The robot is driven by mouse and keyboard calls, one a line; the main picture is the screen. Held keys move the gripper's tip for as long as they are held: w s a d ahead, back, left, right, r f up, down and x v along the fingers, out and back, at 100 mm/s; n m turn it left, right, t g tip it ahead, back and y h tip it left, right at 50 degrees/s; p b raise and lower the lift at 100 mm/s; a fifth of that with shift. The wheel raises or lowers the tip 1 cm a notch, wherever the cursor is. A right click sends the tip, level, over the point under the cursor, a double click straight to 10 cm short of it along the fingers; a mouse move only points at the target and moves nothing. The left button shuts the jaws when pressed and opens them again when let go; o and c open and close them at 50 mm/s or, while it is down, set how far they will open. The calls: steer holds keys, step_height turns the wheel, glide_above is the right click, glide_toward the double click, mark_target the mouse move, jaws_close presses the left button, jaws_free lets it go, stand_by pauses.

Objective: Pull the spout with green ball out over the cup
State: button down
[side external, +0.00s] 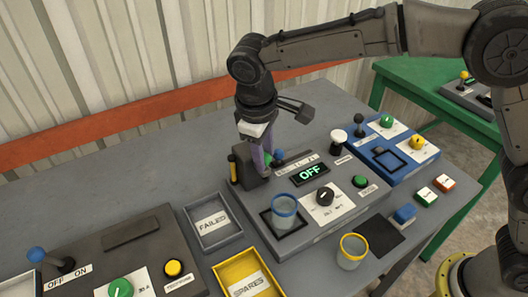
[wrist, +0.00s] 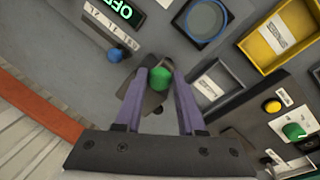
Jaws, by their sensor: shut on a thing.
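My gripper (side external: 266,168) reaches down at the dark spout block (side external: 247,176) on the back left of the middle grey panel. In the wrist view its purple fingers (wrist: 159,78) are shut on the green ball (wrist: 160,77), above the dark block. The side view does not show the ball clearly behind the fingers. The clear cup with a blue rim (side external: 284,211) stands upright in a black square outline on the same panel, in front of the block. It also shows in the wrist view (wrist: 205,20). The spout itself cannot be made out.
A blue ball lever (side external: 279,155) stands close right of my fingers, beside the OFF display (side external: 310,174). A black knob (side external: 324,195) is right of the cup. A yellow-rimmed cup (side external: 352,250), a FAILED tray (side external: 212,220) and a yellow SPARES tray (side external: 247,284) lie nearer the front.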

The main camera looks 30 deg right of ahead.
steer(key=s, duration=0.7)
steer(key=shift+r, duration=0.1)
steer(key=c, duration=0.5)
jaws_free()
step_height(320, 180, up, 14)
steer(key=s+a, duration=0.1)
steer(key=a, duration=0.1)
steer(key=shift+s+f, duration=0.2)
steer(key=shift+f, duration=0.05)
steer(key=shift+a, duration=0.1)
